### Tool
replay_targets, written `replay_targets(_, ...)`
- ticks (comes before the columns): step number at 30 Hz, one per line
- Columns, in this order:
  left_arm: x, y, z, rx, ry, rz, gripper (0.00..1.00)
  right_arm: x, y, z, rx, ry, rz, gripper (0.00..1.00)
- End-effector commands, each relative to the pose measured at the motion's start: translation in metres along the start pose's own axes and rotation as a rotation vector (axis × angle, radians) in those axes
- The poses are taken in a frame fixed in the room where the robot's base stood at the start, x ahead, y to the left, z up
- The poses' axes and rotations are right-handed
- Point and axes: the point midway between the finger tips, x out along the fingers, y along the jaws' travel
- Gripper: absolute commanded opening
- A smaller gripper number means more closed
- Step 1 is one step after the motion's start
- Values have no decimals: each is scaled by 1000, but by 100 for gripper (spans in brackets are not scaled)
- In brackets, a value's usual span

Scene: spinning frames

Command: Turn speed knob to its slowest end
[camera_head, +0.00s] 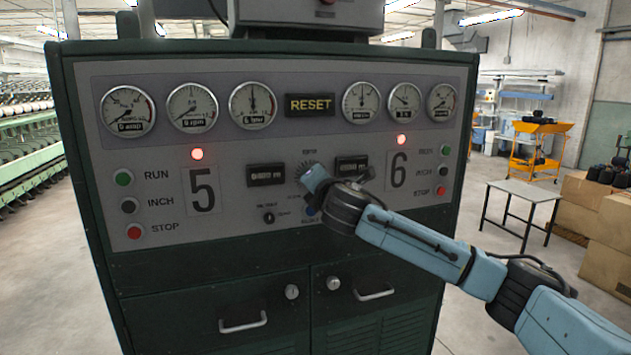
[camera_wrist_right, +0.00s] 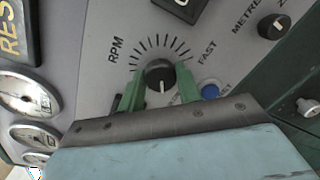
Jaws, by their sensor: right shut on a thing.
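The speed knob (camera_wrist_right: 160,74) is a round black knob on the grey panel, inside an arc of tick marks marked RPM, with FAST to the right in the right wrist view. A pale pointer line shows on its lower side in that view. My right gripper (camera_wrist_right: 159,88) has its two green fingers on either side of the knob and is shut on it. In the head view my right gripper (camera_head: 312,178) is at the panel's middle and hides the knob; only part of the tick arc shows. The slow-end label cannot be read. My left gripper is not in view.
The green cabinet (camera_head: 190,265) carries the panel. A blue button (camera_wrist_right: 210,91) sits close beside the right finger, and another black knob (camera_wrist_right: 273,26) is farther off. A digital counter (camera_head: 266,174) is left of my gripper. Several gauges and a RESET plate (camera_head: 310,104) are above.

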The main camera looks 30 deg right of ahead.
Motion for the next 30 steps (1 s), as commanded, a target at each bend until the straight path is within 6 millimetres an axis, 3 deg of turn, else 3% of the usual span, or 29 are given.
replay_targets(12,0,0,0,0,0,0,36,0,0,0,-224,-18,1,11)
replay_targets(30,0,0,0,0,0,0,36,0,0,0,-269,-21,1,11)
